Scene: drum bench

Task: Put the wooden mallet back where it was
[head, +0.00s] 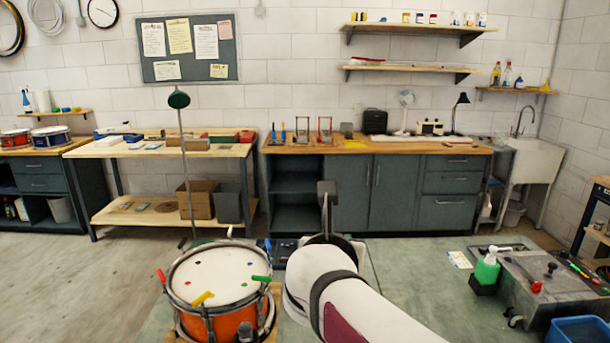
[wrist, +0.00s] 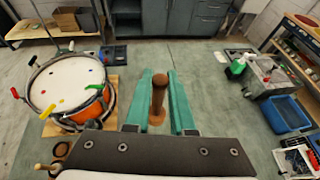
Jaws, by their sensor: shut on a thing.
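The wooden mallet (wrist: 158,95) shows in the wrist view as a brown, round wooden piece between the two teal fingers of my gripper (wrist: 160,85). My gripper is shut on it, and it points away from the wrist over the bench top. Its lower end looks wider; whether that end touches the bench I cannot tell. In the head view my own arm covers the mallet and most of the gripper.
An orange drum (head: 216,285) with coloured clips stands left of my arm, on a wooden board (wrist: 88,122). At right are a green bottle (head: 487,268), a grey metal box (head: 540,285) and a blue bin (head: 578,330). The green bench top (head: 405,262) between is mostly clear.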

